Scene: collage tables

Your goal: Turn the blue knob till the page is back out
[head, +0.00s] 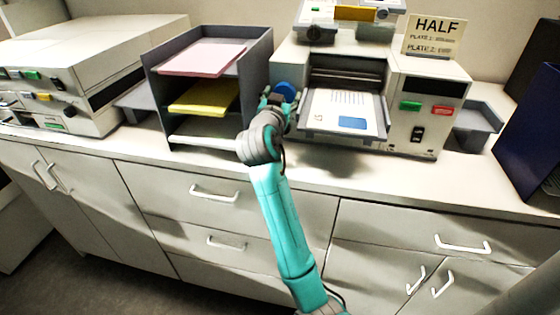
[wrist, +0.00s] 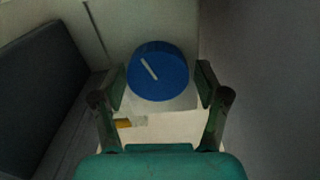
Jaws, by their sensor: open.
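The blue knob (wrist: 158,72) fills the middle of the wrist view, a round dial with a white line slanting from upper left to lower right. In the head view the knob (head: 286,90) shows on the left front side of the printer-like machine (head: 425,75). My gripper (wrist: 160,88) is open, with one finger on each side of the knob; I cannot tell whether they touch it. In the head view my gripper (head: 277,100) partly hides the knob. The page (head: 345,110), white with printed lines and a blue block, lies on the machine's front tray.
A grey shelf rack (head: 160,100) with pink (head: 205,57) and yellow sheets (head: 205,96) stands left of the machine. Another machine (head: 85,65) is at far left. A sign reading HALF (head: 434,36) stands on top. A dark blue box (head: 535,135) is at right.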

